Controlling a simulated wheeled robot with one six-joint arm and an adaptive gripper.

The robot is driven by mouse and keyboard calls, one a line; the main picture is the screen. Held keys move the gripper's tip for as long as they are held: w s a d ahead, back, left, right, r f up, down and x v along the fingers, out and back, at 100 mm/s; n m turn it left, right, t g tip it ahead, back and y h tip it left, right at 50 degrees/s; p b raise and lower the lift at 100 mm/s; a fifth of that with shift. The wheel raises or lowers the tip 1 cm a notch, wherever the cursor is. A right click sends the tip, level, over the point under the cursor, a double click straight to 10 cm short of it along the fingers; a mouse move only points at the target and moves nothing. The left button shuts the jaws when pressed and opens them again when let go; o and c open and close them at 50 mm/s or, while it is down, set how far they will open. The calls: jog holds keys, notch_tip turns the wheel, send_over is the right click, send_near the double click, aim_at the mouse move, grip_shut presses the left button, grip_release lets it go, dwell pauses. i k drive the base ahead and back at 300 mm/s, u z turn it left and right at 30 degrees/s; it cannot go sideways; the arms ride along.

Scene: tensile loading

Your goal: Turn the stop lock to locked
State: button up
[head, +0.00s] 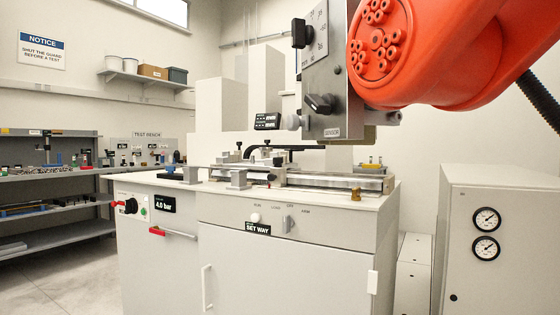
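I cannot tell for certain which control is the stop lock. A black-and-red rotary knob (131,206) sits beside a green button (144,212) on the left of the cabinet front. A grey upright lever or knob (289,223) sits under small labels on the middle of the front, right of a round white button (255,217). The labels are too small to read surely. My orange arm (450,50) fills the upper right, in front of the machine's upper part. My gripper is not visible.
A grey control panel (325,70) with black knobs hangs over the bench. Fixtures and a rail (330,182) lie on the bench top. A red-ended handle (172,232) juts from the front. A white cabinet with gauges (490,240) stands right. Floor shows at lower left.

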aim_at(278, 162)
jog(key=u, duration=0.5)
jog(key=i, duration=1.45)
jog(key=z, duration=0.25)
